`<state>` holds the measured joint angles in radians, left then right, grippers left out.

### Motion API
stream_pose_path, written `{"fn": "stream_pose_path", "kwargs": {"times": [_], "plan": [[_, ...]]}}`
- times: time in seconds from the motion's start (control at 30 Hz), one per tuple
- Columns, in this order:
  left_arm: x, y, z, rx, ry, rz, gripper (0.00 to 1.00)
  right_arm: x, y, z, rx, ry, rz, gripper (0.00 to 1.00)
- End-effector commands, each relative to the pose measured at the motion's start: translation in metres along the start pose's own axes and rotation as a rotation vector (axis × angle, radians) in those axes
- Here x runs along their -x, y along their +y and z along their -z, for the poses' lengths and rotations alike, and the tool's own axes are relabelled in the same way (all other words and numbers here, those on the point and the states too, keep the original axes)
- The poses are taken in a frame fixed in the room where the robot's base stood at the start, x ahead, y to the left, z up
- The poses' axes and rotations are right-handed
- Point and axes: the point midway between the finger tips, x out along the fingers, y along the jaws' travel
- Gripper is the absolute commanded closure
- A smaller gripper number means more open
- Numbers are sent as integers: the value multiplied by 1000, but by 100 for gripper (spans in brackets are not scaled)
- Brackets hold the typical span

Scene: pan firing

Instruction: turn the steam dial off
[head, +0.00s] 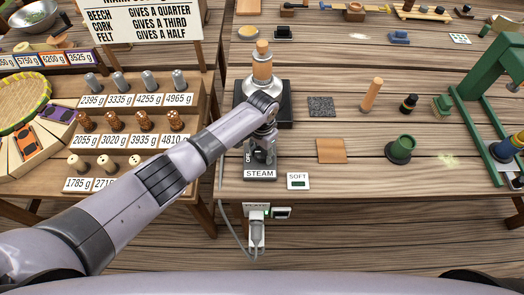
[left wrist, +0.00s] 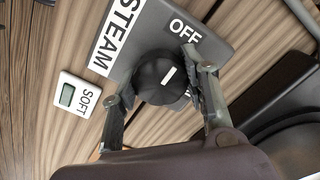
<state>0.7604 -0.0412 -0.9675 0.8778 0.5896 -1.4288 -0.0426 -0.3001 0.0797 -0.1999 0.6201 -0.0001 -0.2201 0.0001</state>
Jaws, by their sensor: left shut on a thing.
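The steam dial is a black round knob (left wrist: 152,72) on a grey plate (left wrist: 225,17) with STEAM and OFF labels. In the left wrist view its short white mark slants up and right, roughly towards the OFF label (left wrist: 185,31). My left gripper (left wrist: 156,84) has one finger on each side of the knob and is shut on it. In the head view, my left gripper (head: 262,150) is over the plate behind the STEAM label (head: 260,174), and my arm and gripper mostly hide the knob. My right gripper is not in view.
A small SOFT display (head: 298,181) is right of the plate. Behind the dial is a dark block (head: 285,113) with a metal and wooden piece. A socket with a plug (head: 257,228) hangs below the table edge. Labelled weights stand at left; a green press (head: 478,75) stands at right.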

Motion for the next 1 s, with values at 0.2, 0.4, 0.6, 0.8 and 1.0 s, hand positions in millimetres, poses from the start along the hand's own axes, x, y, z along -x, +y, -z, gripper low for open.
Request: {"fn": "stream_pose_path", "kwargs": {"times": [0.2,0.4,0.6,0.8,1.0], "plan": [[1,0,2,3,4,0,86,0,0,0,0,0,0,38],[1,0,1,3,4,0,50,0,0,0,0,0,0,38],[1,0,1,2,2,0,38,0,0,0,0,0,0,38],[0,0,0,1,1,0,38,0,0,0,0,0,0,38],[9,0,1,1,3,0,38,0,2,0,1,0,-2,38]]}}
